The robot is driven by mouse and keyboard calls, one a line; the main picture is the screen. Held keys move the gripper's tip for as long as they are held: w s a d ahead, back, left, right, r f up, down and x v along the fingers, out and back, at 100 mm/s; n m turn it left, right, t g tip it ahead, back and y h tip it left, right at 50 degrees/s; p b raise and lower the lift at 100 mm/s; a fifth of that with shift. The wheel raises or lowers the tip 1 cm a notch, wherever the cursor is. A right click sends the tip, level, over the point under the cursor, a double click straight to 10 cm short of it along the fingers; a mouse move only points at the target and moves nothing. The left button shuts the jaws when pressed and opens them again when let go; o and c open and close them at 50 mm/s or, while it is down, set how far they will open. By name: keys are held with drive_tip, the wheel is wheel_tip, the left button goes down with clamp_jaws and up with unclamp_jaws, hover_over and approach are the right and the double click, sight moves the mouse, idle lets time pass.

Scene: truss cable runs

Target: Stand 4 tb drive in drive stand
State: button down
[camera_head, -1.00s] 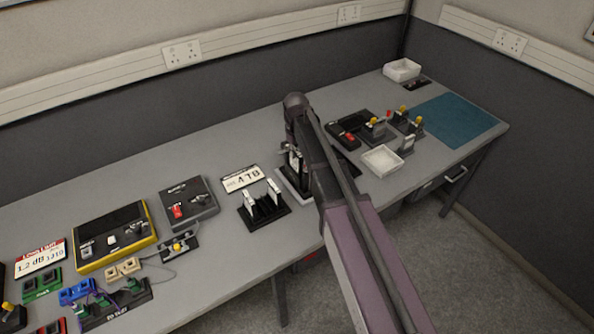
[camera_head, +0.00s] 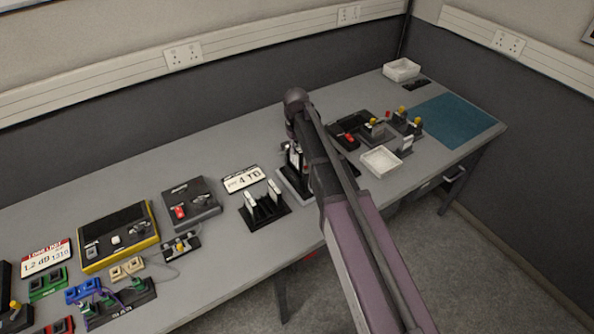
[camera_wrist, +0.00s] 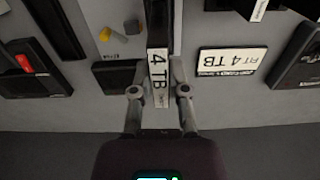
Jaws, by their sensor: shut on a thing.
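The 4 TB drive (camera_wrist: 158,78) is a dark slab with a white "4 TB" label on its edge. My gripper (camera_wrist: 158,90) is shut on it, one finger on each side. In the head view the drive (camera_head: 295,157) shows its pale label beside my arm, above a grey-edged base; I cannot tell whether it touches that base. The black drive stand (camera_head: 273,217), with white-edged uprights, is on the bench to the left of my gripper. Behind it lies a white sign reading "4 TB" (camera_head: 243,178), which also shows in the wrist view (camera_wrist: 232,61).
A grey box with a red switch (camera_head: 191,202) and a yellow-edged box (camera_head: 115,236) lie to the left. A white tray (camera_head: 381,161), small yellow-topped parts and a teal mat (camera_head: 455,122) lie to the right. Bare bench shows behind the sign.

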drive_tip(key=shift+r+p, duration=0.65)
drive_tip(key=shift+r, duration=0.2)
wheel_tip(320, 180, up, 6)
drive_tip(key=p, duration=0.6)
drive_tip(key=shift+r, duration=0.15)
wheel_tip(320, 180, down, 6)
drive_tip(key=b, duration=0.6)
drive_tip(key=shift+f, duration=0.2)
